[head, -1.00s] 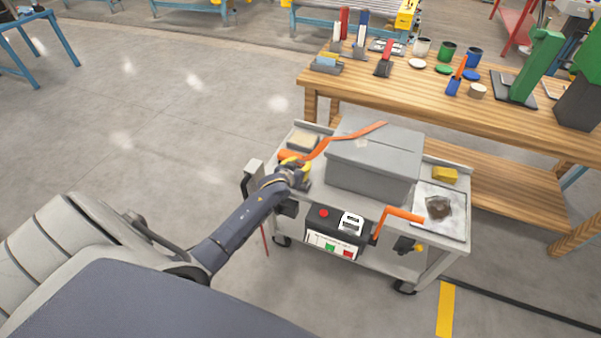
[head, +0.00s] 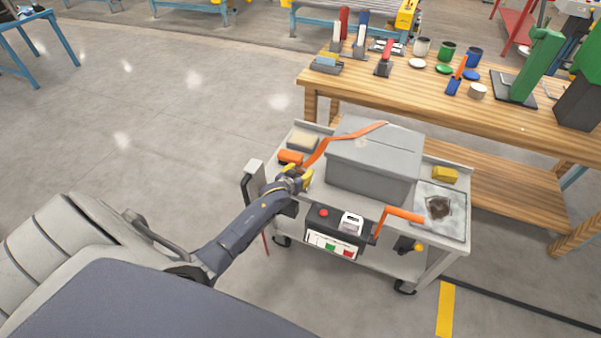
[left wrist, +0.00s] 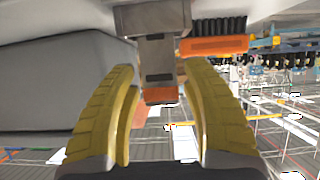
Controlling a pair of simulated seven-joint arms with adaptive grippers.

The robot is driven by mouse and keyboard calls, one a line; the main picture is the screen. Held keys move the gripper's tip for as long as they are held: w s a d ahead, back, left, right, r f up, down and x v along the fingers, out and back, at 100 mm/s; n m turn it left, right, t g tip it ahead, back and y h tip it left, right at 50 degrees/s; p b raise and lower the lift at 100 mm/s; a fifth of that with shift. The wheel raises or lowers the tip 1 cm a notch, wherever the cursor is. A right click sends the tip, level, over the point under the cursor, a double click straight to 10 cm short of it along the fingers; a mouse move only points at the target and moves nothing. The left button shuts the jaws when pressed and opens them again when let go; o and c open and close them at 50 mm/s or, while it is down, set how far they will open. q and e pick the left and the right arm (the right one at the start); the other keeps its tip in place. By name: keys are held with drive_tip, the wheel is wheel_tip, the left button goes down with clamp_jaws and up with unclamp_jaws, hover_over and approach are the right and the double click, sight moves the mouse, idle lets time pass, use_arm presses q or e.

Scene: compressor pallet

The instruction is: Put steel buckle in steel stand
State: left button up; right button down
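A grey metal piece with an orange lower end, perhaps the steel buckle (left wrist: 158,60), shows in the left wrist view between my yellow fingertips; I cannot tell whether they touch it. My left gripper (head: 300,178) is at the cart's left side, beside the grey box; its spread fingers also show in the left wrist view (left wrist: 158,85). In the head view the metal piece is too small or hidden to make out. I cannot identify the steel stand with certainty. My right gripper is not in view.
The cart (head: 455,256) carries a grey box (head: 365,178), a long orange strip (head: 345,138), an orange-backed brush (head: 290,157), a yellow block (head: 444,174) and a black control box (head: 323,222). The wooden bench (head: 420,95) behind holds cans and stands.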

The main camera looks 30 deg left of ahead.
use_arm(q)
drive_tip(key=shift+o, duration=0.3)
drive_tip(key=shift+r, duration=0.1)
drive_tip(key=v, duration=1.2)
drive_tip(key=s+d+f+m+g, duration=0.1)
drive_tip(key=s+d+f+g, duration=0.1)
drive_tip(key=s+f, duration=0.6)
drive_tip(key=s+d+f+g+h, duration=0.15)
drive_tip(key=s+f, duration=0.25)
drive_tip(key=f, duration=0.9)
drive_tip(key=s+d+f+m+g+y, duration=0.15)
drive_tip(key=s+f, duration=0.35)
drive_tip(key=f, duration=0.5)
drive_tip(key=s+d+f+m+g, duration=0.1)
drive_tip(key=s+f, duration=0.4)
drive_tip(key=s, duration=0.6)
drive_tip(key=s+d+f+m+g+h, duration=0.1)
drive_tip(key=s+d+f+g, duration=0.2)
drive_tip(key=s, duration=0.9)
drive_tip(key=s+d+f+m+g+h, duration=0.1)
drive_tip(key=s+d+f, duration=0.3)
drive_tip(key=s+f, duration=0.5)
drive_tip(key=shift+s+d+g, duration=0.15)
drive_tip(key=shift+s+g, duration=0.45)
drive_tip(key=shift+s, duration=0.65)
